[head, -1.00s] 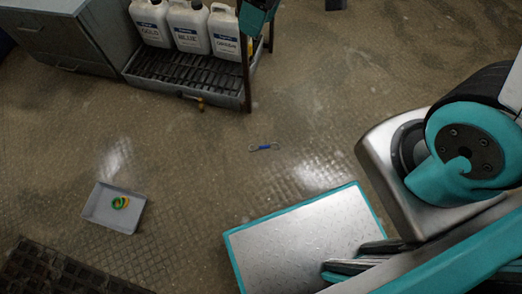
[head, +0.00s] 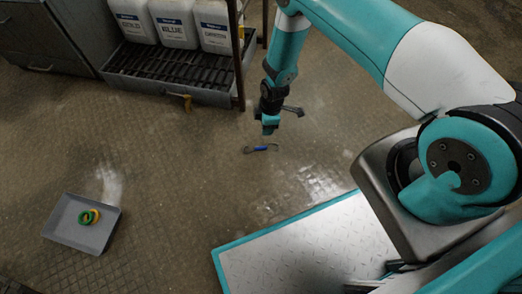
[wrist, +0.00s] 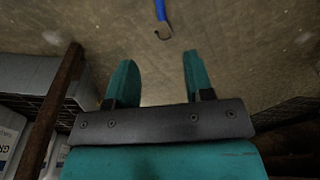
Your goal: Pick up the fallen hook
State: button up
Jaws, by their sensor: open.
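The fallen hook (head: 261,148) lies on the floor in the head view. It is small, with a blue middle and thin dark ends. In the wrist view the hook (wrist: 161,14) shows at the top edge, partly cut off, with its curved end toward my gripper. My gripper (head: 270,127) is above the floor just beyond the hook in the head view and apart from it. In the wrist view my gripper (wrist: 152,75) has its two teal fingers spread with nothing between them.
A metal rack with a grated shelf (head: 170,72) holds white jugs (head: 174,22) at the back; its post (head: 237,60) stands left of my arm. A grey tray (head: 75,238) with green and yellow rings (head: 89,216) lies at left. Floor around the hook is clear.

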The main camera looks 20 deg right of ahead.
jog(key=b, duration=0.5)
send_over(261, 147)
jog(key=f, duration=0.9)
jog(key=shift+d+f, duration=0.3)
jog(key=f+b, duration=0.2)
jog(key=f, duration=0.1)
jog(key=f+b, duration=0.1)
jog(key=f, duration=0.1)
jog(key=shift+a+b, duration=0.25)
jog(key=shift+b, duration=0.1)
jog(key=shift+r, duration=0.1)
jog(key=shift+c, duration=0.5)
grip_shut()
